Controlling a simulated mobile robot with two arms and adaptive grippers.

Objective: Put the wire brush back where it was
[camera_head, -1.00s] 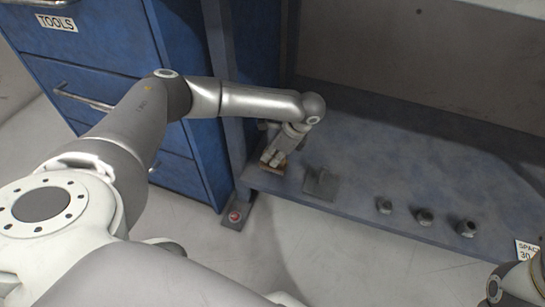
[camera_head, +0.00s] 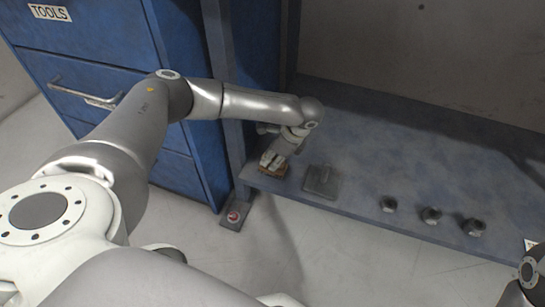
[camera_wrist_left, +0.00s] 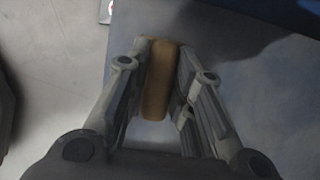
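The wire brush shows as a brown wooden block (camera_head: 273,170) at the front left corner of the blue shelf (camera_head: 350,205). My left gripper (camera_head: 271,162) points down at it from above. In the left wrist view the brown block (camera_wrist_left: 158,85) lies lengthwise between the two fingers of my left gripper (camera_wrist_left: 163,50), which close in on both its sides near the tips. The bristles are hidden beneath the block. I cannot tell whether the brush bears fully on the shelf. My right gripper is out of view.
A dark flat block (camera_head: 322,181) lies just right of the brush. Three dark nut-like parts (camera_head: 388,204) stand in a row farther right. A blue post (camera_head: 228,100) and a blue tool cabinet (camera_head: 95,60) stand to the left. The shelf behind is mostly clear.

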